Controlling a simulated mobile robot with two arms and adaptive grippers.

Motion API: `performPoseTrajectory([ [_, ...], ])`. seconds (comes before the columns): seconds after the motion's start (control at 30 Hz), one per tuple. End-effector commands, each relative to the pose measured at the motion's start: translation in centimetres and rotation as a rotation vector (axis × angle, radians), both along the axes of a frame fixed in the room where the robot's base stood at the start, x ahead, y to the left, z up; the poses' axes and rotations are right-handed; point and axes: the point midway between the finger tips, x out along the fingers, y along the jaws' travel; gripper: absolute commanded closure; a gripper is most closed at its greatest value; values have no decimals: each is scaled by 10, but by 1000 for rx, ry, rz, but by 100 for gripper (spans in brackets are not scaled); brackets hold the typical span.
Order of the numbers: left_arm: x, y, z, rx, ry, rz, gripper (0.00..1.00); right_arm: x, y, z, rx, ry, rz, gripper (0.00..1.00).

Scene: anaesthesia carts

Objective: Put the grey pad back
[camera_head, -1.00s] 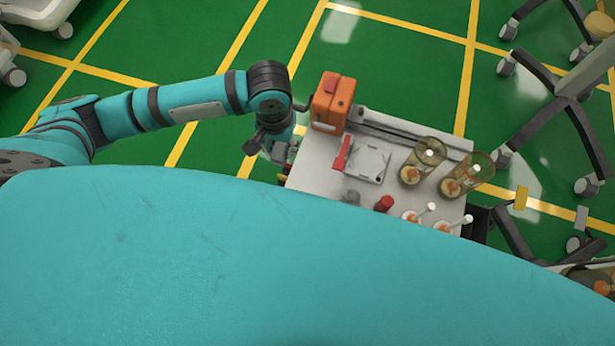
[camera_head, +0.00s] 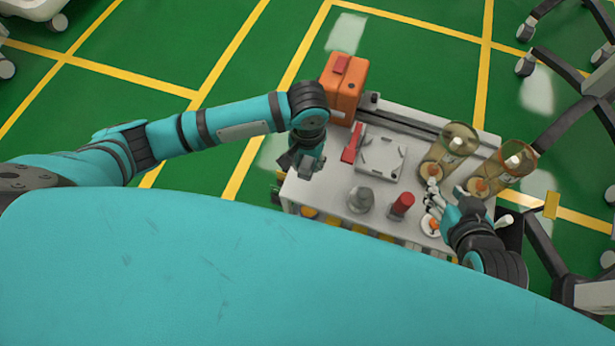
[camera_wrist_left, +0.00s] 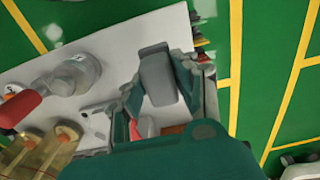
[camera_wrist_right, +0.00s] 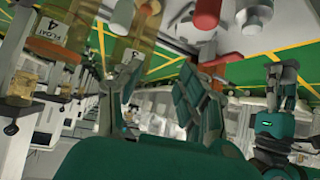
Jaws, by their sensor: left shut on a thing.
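The grey pad (camera_wrist_left: 158,75) is a small rounded block, and in the left wrist view it sits between the fingers of my left gripper (camera_wrist_left: 155,95). My left gripper (camera_head: 303,165) is shut on it, over the left edge of the white cart top (camera_head: 328,185). In the head view the pad (camera_head: 306,170) shows as a small grey shape below the wrist. I cannot tell whether it touches the top. My right gripper (camera_head: 443,203) is by the right front of the cart top. In the right wrist view its fingers (camera_wrist_right: 160,95) are apart and empty.
An orange box (camera_head: 342,84) stands at the back left. A square white plate (camera_head: 381,154) lies mid-top beside a red bar (camera_head: 352,143). A grey round-based part (camera_head: 361,199), a red-capped part (camera_head: 401,205) and two amber clear cylinders (camera_head: 451,148) (camera_head: 507,160) stand nearby.

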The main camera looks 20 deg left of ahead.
Motion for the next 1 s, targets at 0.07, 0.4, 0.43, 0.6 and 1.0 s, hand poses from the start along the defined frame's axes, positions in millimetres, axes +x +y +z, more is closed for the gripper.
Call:
performPoseTrajectory([
  [0.07, 0, 1, -14, 2, 1, 0, 97, 15, 6, 10, 24, -103, 8, 60],
  [0.4, 0, 0, -38, 1, 0, 0, 97, 45, 21, 58, 91, -391, 27, 60],
  [0.43, 0, 0, -38, 0, 0, 0, 97, 45, 21, 60, 94, -400, 28, 60],
  [0.6, -1, 0, -51, 0, 1, -1, 97, 53, 26, 79, 124, -519, 35, 60],
  [1.0, 0, 0, -75, 0, 0, -1, 97, 57, 35, 134, 199, -816, 53, 60],
])
